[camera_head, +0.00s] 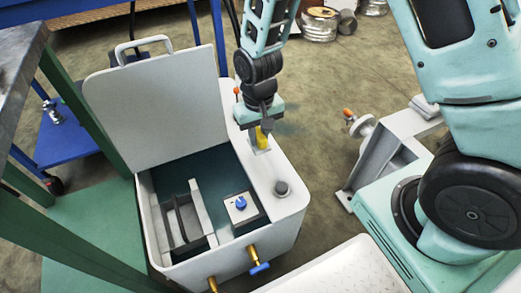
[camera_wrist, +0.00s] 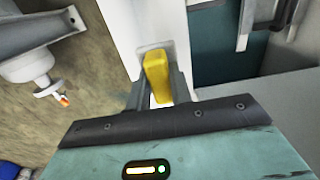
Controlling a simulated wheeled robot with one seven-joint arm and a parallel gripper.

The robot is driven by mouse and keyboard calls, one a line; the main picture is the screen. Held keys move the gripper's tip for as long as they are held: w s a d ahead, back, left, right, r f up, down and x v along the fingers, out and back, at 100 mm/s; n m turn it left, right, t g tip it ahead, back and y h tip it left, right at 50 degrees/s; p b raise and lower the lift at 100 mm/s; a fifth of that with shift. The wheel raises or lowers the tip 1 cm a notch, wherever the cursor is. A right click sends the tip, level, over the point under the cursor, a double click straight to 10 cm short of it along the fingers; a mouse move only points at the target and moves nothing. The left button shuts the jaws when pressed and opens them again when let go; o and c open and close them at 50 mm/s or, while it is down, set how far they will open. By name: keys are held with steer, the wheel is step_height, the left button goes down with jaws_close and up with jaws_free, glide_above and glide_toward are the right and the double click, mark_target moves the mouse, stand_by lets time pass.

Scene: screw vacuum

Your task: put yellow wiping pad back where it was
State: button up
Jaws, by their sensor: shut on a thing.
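The yellow wiping pad (camera_wrist: 157,76) is a small upright block between the fingers of my gripper (camera_wrist: 156,92) in the wrist view. My gripper is shut on it, over the white rim of the machine. In the head view the pad (camera_head: 261,138) shows just below my gripper (camera_head: 264,128), at the top right part of the white machine's rim (camera_head: 290,205). A shallow light recess (camera_wrist: 150,48) shows around the pad's far end in the wrist view. Whether the pad touches the bottom of the recess I cannot tell.
The machine's lid (camera_head: 155,100) stands open at the back left. Its open tank holds a blue-knobbed box (camera_head: 241,207). A grey knob (camera_head: 282,188) sits on the rim nearby. Brass valves (camera_head: 253,255) stick out at the front. A grey metal stand (camera_head: 385,150) is to the right.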

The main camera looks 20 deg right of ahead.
mark_target(259, 148)
steer(key=shift+f+b, duration=0.85)
steer(key=shift+f, duration=1.65)
steer(key=shift+f, duration=0.15)
steer(key=o, duration=0.9)
step_height(259, 148, up, 12)
steer(key=p, duration=0.5)
steer(key=s+a+r+n, duration=0.2)
steer(key=s+r, duration=0.2)
steer(key=s, duration=0.2)
steer(key=s+a+r+n, duration=0.2)
steer(key=s+r+n, duration=0.1)
steer(key=s+r, duration=0.2)
steer(key=s+a+r+n, duration=0.2)
steer(key=s+r, duration=0.2)
steer(key=s, duration=0.5)
steer(key=shift+a+r+n+y, duration=0.15)
steer(key=shift+r+n+y, duration=0.15)
steer(key=shift+r+n, duration=0.1)
